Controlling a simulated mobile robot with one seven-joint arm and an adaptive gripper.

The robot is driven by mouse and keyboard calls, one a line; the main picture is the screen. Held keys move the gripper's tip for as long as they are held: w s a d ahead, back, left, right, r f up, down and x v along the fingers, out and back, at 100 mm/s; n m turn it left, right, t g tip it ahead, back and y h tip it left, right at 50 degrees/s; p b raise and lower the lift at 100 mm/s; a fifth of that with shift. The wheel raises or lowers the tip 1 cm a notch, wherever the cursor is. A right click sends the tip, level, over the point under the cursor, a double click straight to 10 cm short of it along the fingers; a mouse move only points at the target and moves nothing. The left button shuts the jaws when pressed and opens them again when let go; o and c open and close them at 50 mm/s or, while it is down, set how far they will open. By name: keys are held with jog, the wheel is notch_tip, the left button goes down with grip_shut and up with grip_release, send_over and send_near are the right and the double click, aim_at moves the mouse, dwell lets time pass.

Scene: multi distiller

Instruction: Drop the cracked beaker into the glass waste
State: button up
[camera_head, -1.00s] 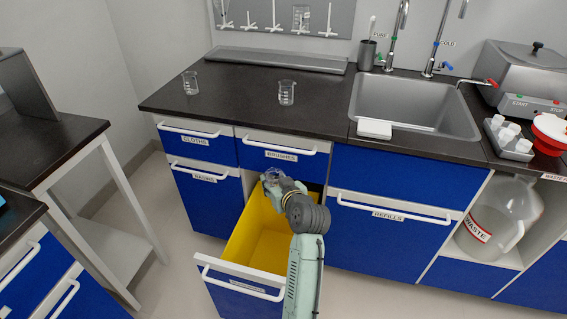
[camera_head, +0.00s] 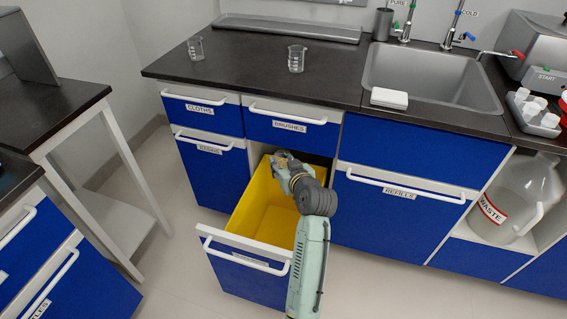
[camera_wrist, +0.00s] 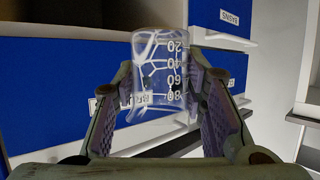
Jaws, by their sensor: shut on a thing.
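My gripper (camera_wrist: 167,110) is shut on a clear cracked beaker (camera_wrist: 160,65). In the wrist view the beaker stands between the two fingers, with white crack lines on its left side and a printed scale that reads upside down. In the head view my gripper (camera_head: 281,160) is over the back part of an open drawer with a yellow bin (camera_head: 250,207) inside. The beaker is hard to make out there. The bin's visible floor looks empty. The label on the drawer front is too small to read.
Two other beakers stand on the dark counter, one at the left (camera_head: 195,48) and one nearer the middle (camera_head: 297,58). The brushes drawer (camera_head: 290,131) is shut just above the open bin. A sink (camera_head: 430,85) and a waste jug (camera_head: 512,200) are at the right.

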jog(key=o, duration=1.2)
jog(key=v, duration=1.2)
jog(key=shift+d, duration=0.1)
